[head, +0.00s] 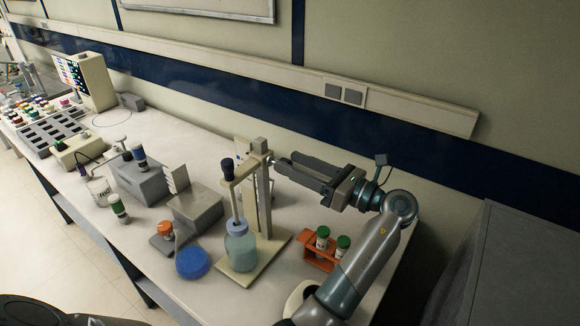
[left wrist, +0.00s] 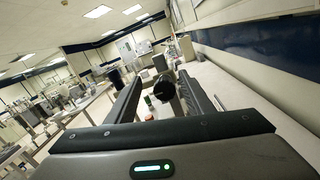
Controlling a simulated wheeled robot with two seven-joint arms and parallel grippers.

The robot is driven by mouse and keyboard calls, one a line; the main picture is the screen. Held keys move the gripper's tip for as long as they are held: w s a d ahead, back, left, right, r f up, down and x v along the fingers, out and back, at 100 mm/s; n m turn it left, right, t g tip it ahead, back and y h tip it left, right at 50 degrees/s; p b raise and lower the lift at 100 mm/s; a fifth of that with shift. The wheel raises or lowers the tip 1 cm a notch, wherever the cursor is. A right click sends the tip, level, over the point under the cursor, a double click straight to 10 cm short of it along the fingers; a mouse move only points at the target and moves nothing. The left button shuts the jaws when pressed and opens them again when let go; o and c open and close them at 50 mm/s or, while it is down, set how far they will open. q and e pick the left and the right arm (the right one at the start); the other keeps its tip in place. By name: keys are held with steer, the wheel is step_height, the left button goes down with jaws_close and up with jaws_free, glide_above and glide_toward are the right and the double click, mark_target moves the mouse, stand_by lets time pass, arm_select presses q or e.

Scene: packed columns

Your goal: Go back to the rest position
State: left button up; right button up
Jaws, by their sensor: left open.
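My left gripper (head: 283,163) is open, level, and points left in the head view. Its fingertips are close to the upper part of a column stand (head: 263,200); I cannot tell whether they touch it. In the left wrist view the two fingers (left wrist: 162,80) are apart, with a dark round knob (left wrist: 164,91) visible between them and beyond; nothing appears gripped. The stand also carries a black knob (head: 228,166) on a plunger above a bottle of pale green liquid (head: 241,252). My right gripper is not in view.
A wall ledge (head: 420,112) runs behind; a dark cabinet (head: 520,265) is at right.

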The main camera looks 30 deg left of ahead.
arm_select(q)
steer(key=shift+m+t+h, duration=0.5)
steer(key=d, duration=0.1)
steer(key=d+f, duration=0.2)
steer(key=d, duration=0.1)
steer(key=shift+s, duration=0.3)
steer(key=a+b, duration=0.1)
steer(key=a, duration=0.1)
steer(key=a+b, duration=0.1)
steer(key=a, duration=0.1)
steer(key=w+a+b, duration=0.1)
steer(key=a, duration=0.2)
steer(key=shift+r, duration=0.1)
steer(key=shift+r, duration=0.1)
